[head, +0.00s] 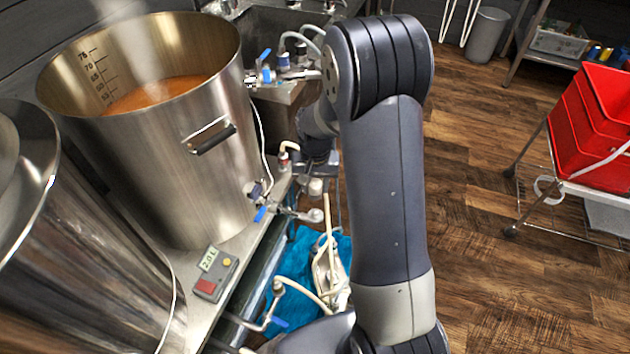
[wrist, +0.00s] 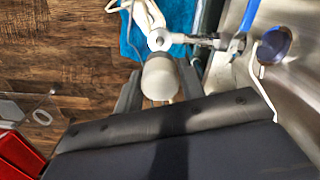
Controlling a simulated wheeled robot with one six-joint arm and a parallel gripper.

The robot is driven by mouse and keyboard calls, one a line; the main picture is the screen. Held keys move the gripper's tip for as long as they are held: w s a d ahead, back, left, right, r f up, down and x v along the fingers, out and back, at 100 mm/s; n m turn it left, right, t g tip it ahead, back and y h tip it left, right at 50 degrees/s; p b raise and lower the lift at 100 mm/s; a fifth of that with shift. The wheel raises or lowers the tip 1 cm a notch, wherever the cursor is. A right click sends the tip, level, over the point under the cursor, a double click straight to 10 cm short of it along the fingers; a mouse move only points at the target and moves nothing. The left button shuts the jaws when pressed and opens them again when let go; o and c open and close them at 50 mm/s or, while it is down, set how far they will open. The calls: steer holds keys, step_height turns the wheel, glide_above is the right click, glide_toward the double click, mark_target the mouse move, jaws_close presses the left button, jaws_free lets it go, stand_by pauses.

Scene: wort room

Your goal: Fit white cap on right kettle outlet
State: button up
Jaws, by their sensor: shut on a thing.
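My gripper (wrist: 160,88) is shut on a white cap (wrist: 160,76), which sits between its two fingers in the wrist view. In the head view the cap (head: 315,187) shows just below my wrist. The right kettle (head: 205,165) is a large steel pot holding orange-brown wort. Its outlet (head: 315,215) ends a pipe from a blue-handled valve low on its side. In the wrist view the outlet's round pale end (wrist: 159,40) lies just beyond the cap. The cap looks apart from it; the exact gap is hard to judge. My arm hides part of the gripper in the head view.
Another steel kettle (head: 80,260) stands at the near left. A small meter (head: 213,275) sits on the bench. Pale hoses (head: 325,265) and a blue cloth (head: 300,257) lie below the outlet. Red crates (head: 590,120) stand on a cart at right; the wooden floor between is clear.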

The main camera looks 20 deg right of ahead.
steer(key=b, duration=0.5)
glide_above(315, 212)
steer(key=shift+f, duration=3.6)
steer(key=shift+f+b, duration=1.15)
steer(key=shift+f, duration=0.2)
steer(key=o, duration=1.1)
steer(key=shift+r, duration=0.15)
step_height(315, 212, up, 11)
steer(key=shift+f+p, duration=0.15)
steer(key=shift+p, duration=0.6)
step_height(315, 212, down, 11)
steer(key=shift+b, duration=0.75)
steer(key=shift+r+p, duration=0.4)
steer(key=shift+r, duration=0.1)
